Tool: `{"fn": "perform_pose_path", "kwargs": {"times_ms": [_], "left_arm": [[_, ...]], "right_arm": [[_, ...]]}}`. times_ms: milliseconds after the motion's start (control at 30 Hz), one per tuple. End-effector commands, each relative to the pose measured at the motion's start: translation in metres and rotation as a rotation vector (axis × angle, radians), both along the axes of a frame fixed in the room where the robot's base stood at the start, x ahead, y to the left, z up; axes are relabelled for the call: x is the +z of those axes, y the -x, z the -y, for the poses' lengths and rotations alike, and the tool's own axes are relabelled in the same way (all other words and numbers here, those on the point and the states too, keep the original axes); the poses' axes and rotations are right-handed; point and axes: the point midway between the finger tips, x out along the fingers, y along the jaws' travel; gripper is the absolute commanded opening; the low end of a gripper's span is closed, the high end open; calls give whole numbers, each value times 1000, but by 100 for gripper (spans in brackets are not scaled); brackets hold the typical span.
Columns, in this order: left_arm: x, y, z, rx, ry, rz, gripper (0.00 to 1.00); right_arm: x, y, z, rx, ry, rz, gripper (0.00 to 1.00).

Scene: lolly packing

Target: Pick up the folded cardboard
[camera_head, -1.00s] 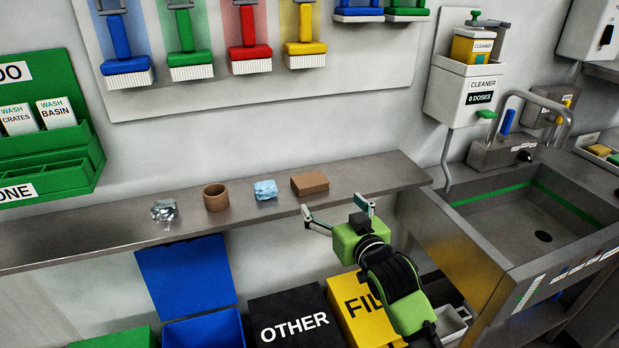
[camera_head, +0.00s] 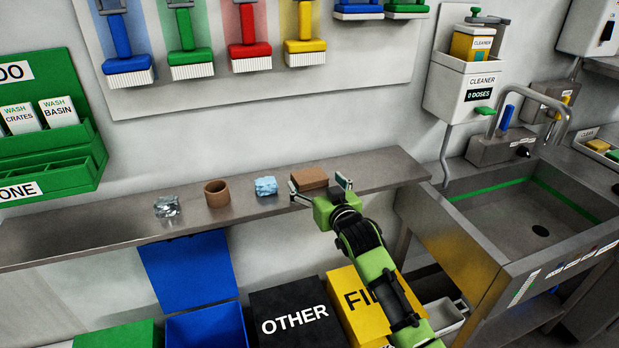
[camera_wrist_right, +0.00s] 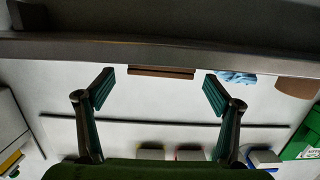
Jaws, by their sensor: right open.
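The folded cardboard (camera_head: 309,178) is a flat brown block on the metal shelf (camera_head: 105,221). In the right wrist view the cardboard (camera_wrist_right: 160,72) shows edge-on between the fingertips, with a gap on each side. My right gripper (camera_head: 319,187) is open and empty at the shelf's front edge, one finger to each side of the cardboard. In the right wrist view the open gripper (camera_wrist_right: 160,82) appears upside down relative to the room. I cannot tell how far the fingers reach along the cardboard. My left gripper is out of view.
Left of the cardboard on the shelf are crumpled blue paper (camera_head: 265,186), a brown cardboard ring (camera_head: 217,193) and crumpled foil (camera_head: 167,206). Below stand a blue bin (camera_head: 206,327), a black bin (camera_head: 290,297) and a yellow bin (camera_head: 350,287). A sink (camera_head: 520,225) is right.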

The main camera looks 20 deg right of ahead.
Motion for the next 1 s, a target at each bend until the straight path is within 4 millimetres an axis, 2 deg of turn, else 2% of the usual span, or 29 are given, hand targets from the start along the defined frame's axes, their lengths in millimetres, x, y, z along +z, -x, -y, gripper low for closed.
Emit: {"fn": "perform_pose_path", "kwargs": {"times_ms": [233,600,733,1000], "left_arm": [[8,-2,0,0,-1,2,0],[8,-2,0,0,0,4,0],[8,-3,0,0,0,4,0],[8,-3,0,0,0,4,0]], "right_arm": [[-3,-26,-3,0,0,1,84],[-6,-31,-3,0,0,1,84],[-6,-31,-3,0,0,0,50],[-6,-31,-3,0,1,1,48]]}}
